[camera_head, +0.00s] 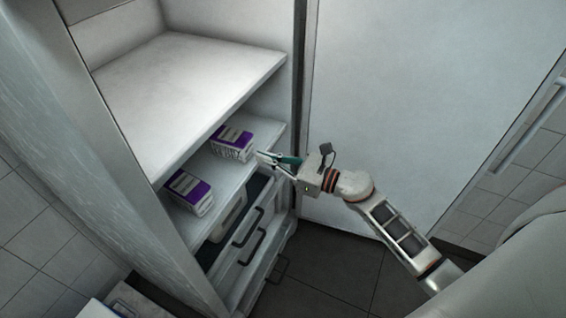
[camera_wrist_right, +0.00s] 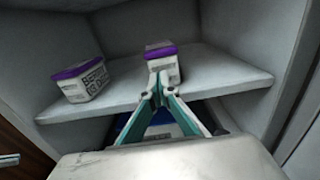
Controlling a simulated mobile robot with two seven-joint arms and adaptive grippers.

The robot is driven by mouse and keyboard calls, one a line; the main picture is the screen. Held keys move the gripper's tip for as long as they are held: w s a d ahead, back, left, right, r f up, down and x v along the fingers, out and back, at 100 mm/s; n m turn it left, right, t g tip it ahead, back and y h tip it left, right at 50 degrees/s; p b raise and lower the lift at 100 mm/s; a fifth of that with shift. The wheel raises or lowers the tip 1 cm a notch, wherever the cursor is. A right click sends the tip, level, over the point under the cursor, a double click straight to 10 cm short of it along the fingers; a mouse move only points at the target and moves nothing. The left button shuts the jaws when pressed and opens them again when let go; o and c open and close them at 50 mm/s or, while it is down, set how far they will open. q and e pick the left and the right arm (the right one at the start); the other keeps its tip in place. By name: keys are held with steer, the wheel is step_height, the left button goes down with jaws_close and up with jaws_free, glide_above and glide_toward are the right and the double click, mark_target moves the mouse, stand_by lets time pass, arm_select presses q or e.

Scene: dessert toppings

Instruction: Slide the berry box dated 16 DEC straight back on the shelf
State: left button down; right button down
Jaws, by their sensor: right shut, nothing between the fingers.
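Two white berry boxes with purple lids stand on the middle shelf (camera_head: 222,173). One box (camera_head: 232,143) is farther along the shelf; it shows in the middle of the right wrist view (camera_wrist_right: 161,58), its front partly hidden by my fingers. The other box (camera_head: 189,191) is at left in the wrist view (camera_wrist_right: 82,80); its print looks like "BERR" and "16 D", but is not fully legible. My right gripper (camera_head: 261,158) is shut and empty, its tips (camera_wrist_right: 158,76) in front of the middle box's front face. I cannot tell whether they touch it. My left gripper is not in view.
A wide empty shelf (camera_head: 180,85) lies above the boxes, and the cabinet's side walls bound the space. Below are a bin and drawers with dark handles (camera_head: 250,250). A large pale door panel (camera_head: 420,90) stands to the right. The shelf has bare room between the boxes.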

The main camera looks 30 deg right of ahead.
mark_target(227, 144)
steer(key=shift+x, duration=1.1)
arm_select(q)
steer(key=shift+w+r, duration=0.15)
arm_select(e)
steer(key=shift+w, duration=0.1)
steer(key=shift+a, duration=0.1)
steer(key=b+x, duration=0.1)
steer(key=x, duration=0.8)
steer(key=shift+f, duration=0.2)
steer(key=shift+w+a, duration=0.15)
steer(key=shift+w, duration=0.1)
steer(key=shift+w+a+r, duration=0.1)
steer(key=shift+w+r, duration=0.05)
arm_select(q)
steer(key=shift+w+d+r, duration=0.1)
steer(key=shift+w+d, duration=0.1)
steer(key=shift+w, duration=0.05)
